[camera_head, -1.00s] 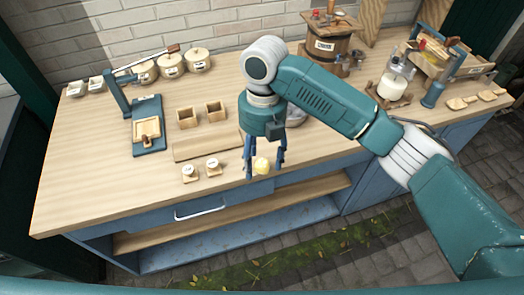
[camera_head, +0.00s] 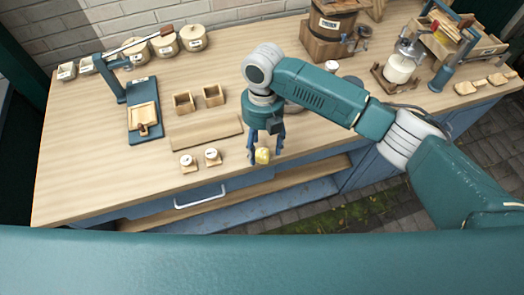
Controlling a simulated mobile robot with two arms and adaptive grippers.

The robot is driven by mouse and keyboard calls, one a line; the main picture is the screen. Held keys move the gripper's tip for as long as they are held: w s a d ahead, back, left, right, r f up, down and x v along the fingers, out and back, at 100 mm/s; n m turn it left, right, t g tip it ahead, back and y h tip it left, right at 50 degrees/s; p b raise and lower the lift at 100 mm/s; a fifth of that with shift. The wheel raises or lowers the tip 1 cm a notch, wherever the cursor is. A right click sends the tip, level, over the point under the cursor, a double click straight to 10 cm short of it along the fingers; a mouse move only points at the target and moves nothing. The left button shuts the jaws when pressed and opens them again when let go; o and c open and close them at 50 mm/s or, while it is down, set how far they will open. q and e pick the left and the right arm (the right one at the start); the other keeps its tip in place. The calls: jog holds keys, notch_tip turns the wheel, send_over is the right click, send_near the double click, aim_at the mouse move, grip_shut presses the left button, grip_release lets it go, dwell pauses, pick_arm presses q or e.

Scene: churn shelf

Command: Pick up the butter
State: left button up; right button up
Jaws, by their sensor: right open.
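The butter (camera_head: 262,156) is a small yellow lump near the front edge of the wooden counter. My right gripper (camera_head: 265,157) points down over it, with its blue fingers apart on either side of the lump. I cannot tell whether the fingers touch it. My left gripper is not in the view.
Two small wooden stamps (camera_head: 212,156) stand left of the butter, by a flat board (camera_head: 206,133) and two open boxes (camera_head: 214,95). A blue press (camera_head: 143,110) stands further left. A churn (camera_head: 333,28) and a glass jar (camera_head: 399,66) stand at the back right.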

aim_at(262, 155)
jog(key=shift+s+f, duration=0.2)
jog(key=shift+f, duration=0.4)
jog(key=shift+s+f, duration=0.15)
jog(key=shift+f, duration=0.45)
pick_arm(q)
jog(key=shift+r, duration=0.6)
pick_arm(e)
jog(key=shift+w+f, duration=0.1)
jog(key=c, duration=1.2)
jog(key=shift+o, duration=0.3)
